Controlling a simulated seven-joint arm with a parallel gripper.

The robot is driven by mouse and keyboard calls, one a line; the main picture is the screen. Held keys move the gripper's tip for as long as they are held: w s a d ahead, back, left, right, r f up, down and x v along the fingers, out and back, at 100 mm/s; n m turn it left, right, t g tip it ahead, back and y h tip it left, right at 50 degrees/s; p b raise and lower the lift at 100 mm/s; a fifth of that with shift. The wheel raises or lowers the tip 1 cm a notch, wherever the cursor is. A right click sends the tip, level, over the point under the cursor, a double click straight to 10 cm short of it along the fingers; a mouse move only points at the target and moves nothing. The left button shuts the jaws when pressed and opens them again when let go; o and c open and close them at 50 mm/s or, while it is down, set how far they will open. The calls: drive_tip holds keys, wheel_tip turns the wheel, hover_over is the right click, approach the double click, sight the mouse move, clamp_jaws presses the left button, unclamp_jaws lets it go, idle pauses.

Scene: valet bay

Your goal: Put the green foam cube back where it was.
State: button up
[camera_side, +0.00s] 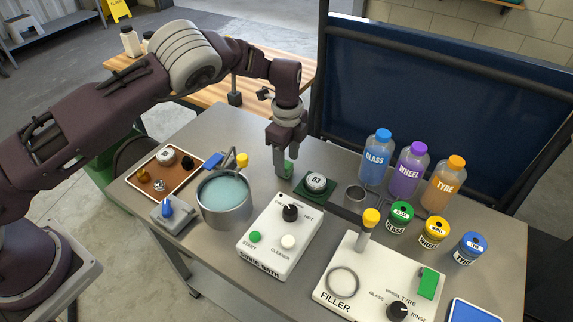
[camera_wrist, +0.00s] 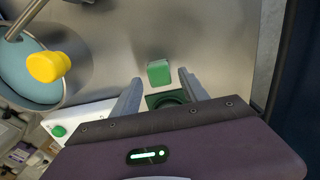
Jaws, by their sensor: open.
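The green foam cube (camera_side: 288,168) is on the grey bench top, partly hidden behind my gripper's finger in the side view. In the wrist view the cube (camera_wrist: 159,73) shows whole, between and slightly beyond the fingertips, with a gap on each side. My gripper (camera_side: 281,162) points down at the cube. Its fingers (camera_wrist: 160,78) are apart and hold nothing.
A dark green square pad (camera_side: 313,193) with a round piece marked 03 (camera_side: 317,182) lies just right of the cube. The liquid-filled pot (camera_side: 225,208) with a yellow-knobbed handle stands left. The sonic bath box (camera_side: 280,240) is in front; several bottles (camera_side: 376,160) stand right.

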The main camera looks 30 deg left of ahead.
wheel_tip(320, 180, up, 10)
wheel_tip(320, 180, up, 10)
drive_tip(key=n+t+h, duration=0.1)
drive_tip(key=n, duration=0.3)
hover_over(287, 165)
drive_tip(key=s+a, duration=0.3)
drive_tip(key=s+a+r+n+t+h, duration=0.1)
drive_tip(key=s+a+r+n, duration=0.35)
drive_tip(key=s+r, duration=0.55)
drive_tip(key=s+a+n+t+y, duration=0.2)
drive_tip(key=s+n, duration=0.7)
drive_tip(key=s, duration=1.4)
drive_tip(key=shift+s+a+f+t, duration=0.2)
drive_tip(key=shift+s+t, duration=0.2)
drive_tip(key=shift+t, duration=0.4)
drive_tip(key=shift+n, duration=0.25)
